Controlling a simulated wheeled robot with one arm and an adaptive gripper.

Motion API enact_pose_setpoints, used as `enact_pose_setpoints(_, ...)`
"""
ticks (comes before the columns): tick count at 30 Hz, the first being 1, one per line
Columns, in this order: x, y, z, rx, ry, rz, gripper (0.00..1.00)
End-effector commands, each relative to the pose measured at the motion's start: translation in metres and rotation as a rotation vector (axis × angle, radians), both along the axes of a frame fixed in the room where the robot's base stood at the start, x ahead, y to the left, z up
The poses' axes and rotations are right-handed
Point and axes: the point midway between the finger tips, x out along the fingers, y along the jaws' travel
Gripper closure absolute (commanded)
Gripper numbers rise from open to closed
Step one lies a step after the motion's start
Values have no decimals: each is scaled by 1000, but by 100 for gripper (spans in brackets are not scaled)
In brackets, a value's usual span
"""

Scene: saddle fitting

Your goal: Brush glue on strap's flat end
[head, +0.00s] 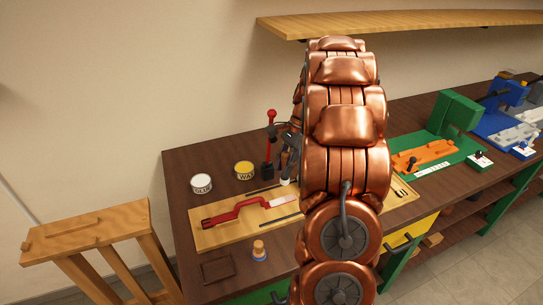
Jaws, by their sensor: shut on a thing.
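My gripper (287,158) is at the left side of my copper arm, low over the back of the wooden board, and is partly hidden by the arm. It is shut on a slim thing, perhaps the brush, whose pale tip (285,181) shows just below it. The white glue can (202,189) stands on the bench to the left, apart from the gripper. A thin dark strip (262,190), perhaps the strap, lies along the board's back part below the gripper. Its flat end cannot be made out, nor whether the tip touches it.
A yellow wax can (244,172) and an upright red-handled tool (268,165) stand left of the gripper. A red tool (235,211) lies on the wooden board (212,239). A small bottle (259,251) and brown patch (219,267) are in front. A green fixture (455,116) stands right.

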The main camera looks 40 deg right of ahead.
Motion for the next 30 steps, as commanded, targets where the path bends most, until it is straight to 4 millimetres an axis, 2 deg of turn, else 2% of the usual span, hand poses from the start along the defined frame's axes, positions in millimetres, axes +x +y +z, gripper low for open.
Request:
enact_pose_setpoints(8,2,0,-15,0,0,1,100)
enact_pose_setpoints(28,0,1,-79,2,1,-1,100)
enact_pose_setpoints(30,0,-6,-76,-1,-1,1,100)
